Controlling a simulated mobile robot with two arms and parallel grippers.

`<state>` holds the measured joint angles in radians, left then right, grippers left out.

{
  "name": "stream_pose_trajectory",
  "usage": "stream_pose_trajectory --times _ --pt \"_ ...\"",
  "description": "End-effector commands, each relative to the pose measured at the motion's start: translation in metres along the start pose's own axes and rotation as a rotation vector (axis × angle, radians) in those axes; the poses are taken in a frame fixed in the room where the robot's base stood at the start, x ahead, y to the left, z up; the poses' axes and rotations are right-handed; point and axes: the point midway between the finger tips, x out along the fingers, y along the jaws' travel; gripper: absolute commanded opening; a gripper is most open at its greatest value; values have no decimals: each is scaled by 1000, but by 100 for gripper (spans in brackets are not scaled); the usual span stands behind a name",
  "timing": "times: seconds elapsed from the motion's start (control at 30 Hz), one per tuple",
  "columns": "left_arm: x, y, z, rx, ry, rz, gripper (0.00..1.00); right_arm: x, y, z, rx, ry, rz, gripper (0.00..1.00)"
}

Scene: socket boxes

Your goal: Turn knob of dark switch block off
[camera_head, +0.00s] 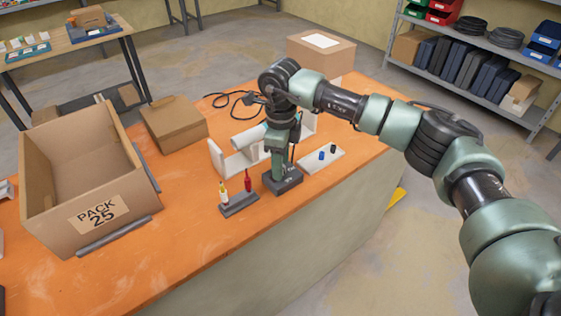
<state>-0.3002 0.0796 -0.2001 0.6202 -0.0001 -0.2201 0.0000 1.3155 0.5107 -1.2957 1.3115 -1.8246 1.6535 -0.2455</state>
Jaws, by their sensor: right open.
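The dark switch block (288,187) sits on the orange workbench (190,255), near its front edge. My right gripper (279,172) points down right over this block, with its fingertips close to the block's top. It is open. The knob is hidden by the gripper, so I cannot tell its position or whether the fingers touch it. My left gripper is not in view.
A grey holder (239,205) with a yellow-and-white and a red upright item stands left of the block. A pale plate (330,160) with blue and black pieces lies right. White parts (235,155) stand behind. An open carton (88,205) and a closed box (174,125) are left.

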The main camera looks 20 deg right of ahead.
Motion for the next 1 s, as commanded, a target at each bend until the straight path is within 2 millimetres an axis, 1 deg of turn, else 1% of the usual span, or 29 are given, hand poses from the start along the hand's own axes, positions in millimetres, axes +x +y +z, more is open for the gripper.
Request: stream_pose_trajectory --times 0.17,0.3,0.4,0.5,0.63,1.0 --pt "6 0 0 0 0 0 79 -21 -1 1 0 -4 -3 45" --pt "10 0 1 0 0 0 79 -46 -1 1 0 -4 -3 45" --pt "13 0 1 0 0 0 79 -61 -1 1 0 -3 -4 45" --pt "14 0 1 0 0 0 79 -72 -1 1 0 -3 -2 45" --pt "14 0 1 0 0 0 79 -77 0 0 0 -1 -1 45" --pt "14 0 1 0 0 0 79 -77 0 0 0 -1 -1 45"
